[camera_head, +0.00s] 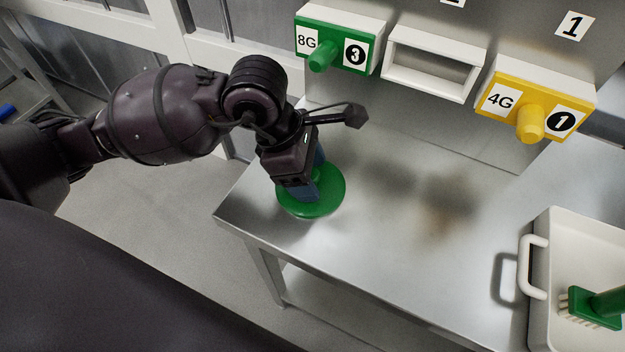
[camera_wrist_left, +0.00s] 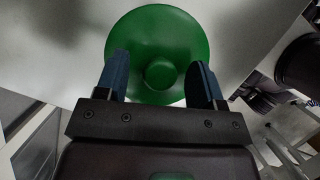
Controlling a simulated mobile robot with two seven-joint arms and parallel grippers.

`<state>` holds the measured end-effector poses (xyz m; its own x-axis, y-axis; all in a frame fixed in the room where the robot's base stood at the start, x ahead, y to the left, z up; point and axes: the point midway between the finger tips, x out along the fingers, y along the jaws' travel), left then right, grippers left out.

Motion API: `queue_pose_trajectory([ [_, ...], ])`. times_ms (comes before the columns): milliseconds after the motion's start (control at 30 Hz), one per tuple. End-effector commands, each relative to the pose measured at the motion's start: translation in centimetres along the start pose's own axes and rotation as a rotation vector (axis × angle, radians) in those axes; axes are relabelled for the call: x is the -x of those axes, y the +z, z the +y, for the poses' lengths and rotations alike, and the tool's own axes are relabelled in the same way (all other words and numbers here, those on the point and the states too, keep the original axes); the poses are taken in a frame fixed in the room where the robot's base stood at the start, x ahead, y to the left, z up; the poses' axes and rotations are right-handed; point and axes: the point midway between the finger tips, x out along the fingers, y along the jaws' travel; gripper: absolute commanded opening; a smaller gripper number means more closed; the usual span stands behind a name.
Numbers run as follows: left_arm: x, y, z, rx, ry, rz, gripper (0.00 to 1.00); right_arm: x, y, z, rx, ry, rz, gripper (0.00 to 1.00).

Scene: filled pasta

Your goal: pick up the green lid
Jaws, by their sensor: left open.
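The green lid (camera_head: 325,201) is a round disc with a raised middle knob, lying on the metal table near its left corner. It also shows in the left wrist view (camera_wrist_left: 158,32), with its knob (camera_wrist_left: 160,74) between the fingers. My left gripper (camera_head: 312,190) is over the lid, pointing down, and hides part of it. In the left wrist view my left gripper (camera_wrist_left: 160,80) is open, with one blue finger on each side of the knob. I cannot tell whether the fingers touch the lid. My right gripper is not in view.
The metal table (camera_head: 400,260) is clear in its middle. A white tray (camera_head: 540,262) with a green brush (camera_head: 594,308) stands at the right. Above the back are a green-fronted bin (camera_head: 334,30), an empty white frame (camera_head: 432,67) and a yellow-fronted bin (camera_head: 543,92).

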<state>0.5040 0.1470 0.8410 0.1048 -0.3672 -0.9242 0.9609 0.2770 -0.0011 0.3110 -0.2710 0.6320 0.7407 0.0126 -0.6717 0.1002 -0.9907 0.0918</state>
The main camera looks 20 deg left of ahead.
Motion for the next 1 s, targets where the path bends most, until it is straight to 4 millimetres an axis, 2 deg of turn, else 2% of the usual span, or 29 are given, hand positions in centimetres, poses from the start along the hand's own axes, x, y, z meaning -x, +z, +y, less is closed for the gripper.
queue_pose_trajectory([
  [167,0.1,0.1,0.0,-0.001,0.002,-0.001,0.62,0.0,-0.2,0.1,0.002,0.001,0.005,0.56],
  [200,0.1,0.1,0.0,-0.001,0.002,-0.001,0.59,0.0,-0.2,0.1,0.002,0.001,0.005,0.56],
  [533,0.1,0.1,0.0,0.0,0.001,0.0,0.1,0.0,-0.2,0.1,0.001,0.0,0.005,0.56],
  [833,0.5,0.2,0.0,-0.001,0.003,-0.001,0.09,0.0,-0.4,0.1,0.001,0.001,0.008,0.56],
  [1000,2.6,1.1,0.1,-0.004,0.01,-0.003,0.09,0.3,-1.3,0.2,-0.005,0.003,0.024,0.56],
])
